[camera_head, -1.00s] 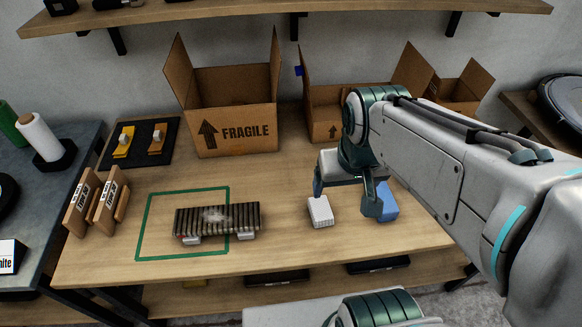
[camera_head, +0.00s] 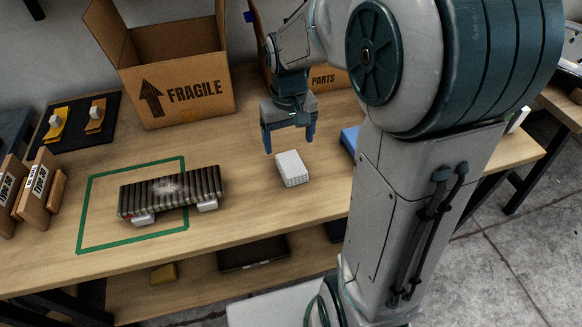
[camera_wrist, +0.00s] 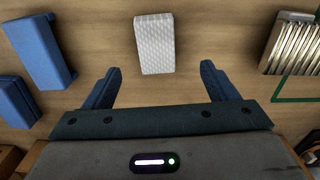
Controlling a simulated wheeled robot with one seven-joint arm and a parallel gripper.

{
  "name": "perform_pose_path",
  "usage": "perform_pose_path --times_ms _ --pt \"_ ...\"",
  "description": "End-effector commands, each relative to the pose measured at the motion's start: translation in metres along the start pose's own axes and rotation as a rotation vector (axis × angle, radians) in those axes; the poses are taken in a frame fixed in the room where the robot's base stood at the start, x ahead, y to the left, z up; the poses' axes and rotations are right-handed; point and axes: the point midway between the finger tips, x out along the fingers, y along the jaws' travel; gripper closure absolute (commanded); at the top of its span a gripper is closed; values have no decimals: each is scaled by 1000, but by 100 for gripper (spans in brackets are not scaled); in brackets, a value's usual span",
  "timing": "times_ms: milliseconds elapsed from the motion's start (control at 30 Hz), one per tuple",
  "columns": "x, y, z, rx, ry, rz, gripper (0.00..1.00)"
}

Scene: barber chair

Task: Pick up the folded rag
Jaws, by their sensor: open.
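The folded rag is a small white, textured block (camera_head: 291,168) lying on the wooden table, right of the ribbed part. It also shows in the wrist view (camera_wrist: 155,43) at top centre. My gripper (camera_head: 289,143) is open and empty, above the table at the rag's far side in the head view. In the wrist view its two blue fingers (camera_wrist: 160,70) point toward the rag, one on either side of its line. The rag lies just beyond the fingertips, and nothing is between the jaws.
A dark ribbed part (camera_head: 171,191) lies partly over a green taped outline (camera_head: 84,212). A blue block (camera_head: 349,140) is right of the rag, partly behind my arm; the wrist view shows two blue pieces (camera_wrist: 40,50). A FRAGILE box (camera_head: 185,95) stands behind.

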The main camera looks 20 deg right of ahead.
Motion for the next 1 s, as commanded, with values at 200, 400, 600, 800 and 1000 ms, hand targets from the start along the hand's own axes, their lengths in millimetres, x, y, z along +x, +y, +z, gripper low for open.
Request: perform_pose_path --times_ms 200,400,600,800,1000 --pt "37 0 1 1 -2 0 20" --pt "50 2 0 1 -1 0 20" --pt "81 7 0 0 -3 0 20" --pt "94 7 -1 0 1 1 20" --pt "94 6 -1 0 1 1 20"
